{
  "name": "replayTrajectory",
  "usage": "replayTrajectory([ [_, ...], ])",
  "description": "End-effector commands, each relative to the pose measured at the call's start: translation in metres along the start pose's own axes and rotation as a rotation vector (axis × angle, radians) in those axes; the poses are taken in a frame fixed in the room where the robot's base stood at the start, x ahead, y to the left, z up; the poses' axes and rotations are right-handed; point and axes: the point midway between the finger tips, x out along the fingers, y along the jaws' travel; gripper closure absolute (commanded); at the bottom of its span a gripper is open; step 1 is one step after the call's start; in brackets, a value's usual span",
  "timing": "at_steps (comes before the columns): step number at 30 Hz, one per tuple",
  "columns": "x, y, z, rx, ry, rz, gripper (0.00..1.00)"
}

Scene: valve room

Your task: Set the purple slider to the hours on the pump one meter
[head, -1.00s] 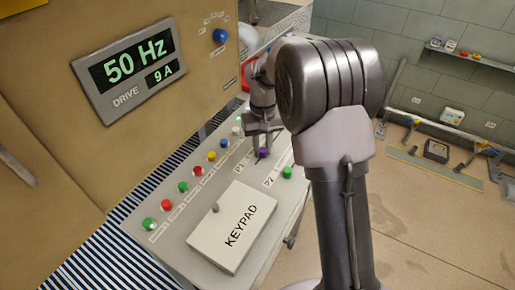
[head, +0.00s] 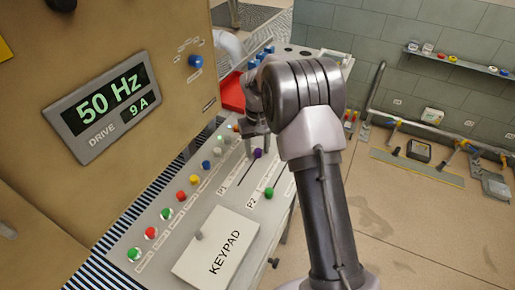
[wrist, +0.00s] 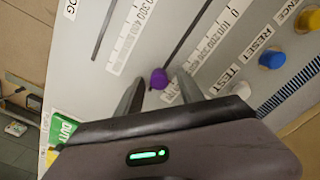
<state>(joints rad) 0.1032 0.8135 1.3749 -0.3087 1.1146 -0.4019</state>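The purple slider (head: 257,153) is a small round knob at the far end of the slot marked P1 on the grey sloped panel (head: 180,228). In the wrist view the purple slider (wrist: 158,78) lies between the tips of my gripper (wrist: 157,88), with a visible gap to the finger on the right. The fingers are apart, so my gripper is open. It also shows in the head view (head: 255,136), just above the slider. A number scale (wrist: 208,45) runs beside the slot, too blurred to read fully. I cannot identify a pump one meter here.
A green knob (head: 268,193) sits in the P2 slot. A row of coloured buttons (head: 181,196) and a KEYPAD box (head: 215,247) are on the panel. A drive display (head: 104,106) reads 50 Hz and 9 A. A wall shelf (head: 458,62) is at the right.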

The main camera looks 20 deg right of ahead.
Motion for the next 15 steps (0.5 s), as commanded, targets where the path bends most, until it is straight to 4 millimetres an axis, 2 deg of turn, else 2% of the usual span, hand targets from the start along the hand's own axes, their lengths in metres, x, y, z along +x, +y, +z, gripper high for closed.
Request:
replayTrajectory([
  [5, -0.001, 0.0, 0.0, 0.0, -0.001, 0.0, 0.55],
  [8, -0.011, 0.0, 0.0, 0.0, 0.002, 0.001, 0.55],
  [11, -0.038, 0.0, -0.001, 0.0, 0.003, 0.0, 0.55],
  [15, -0.089, 0.0, -0.001, 0.0, 0.004, 0.001, 0.55],
])
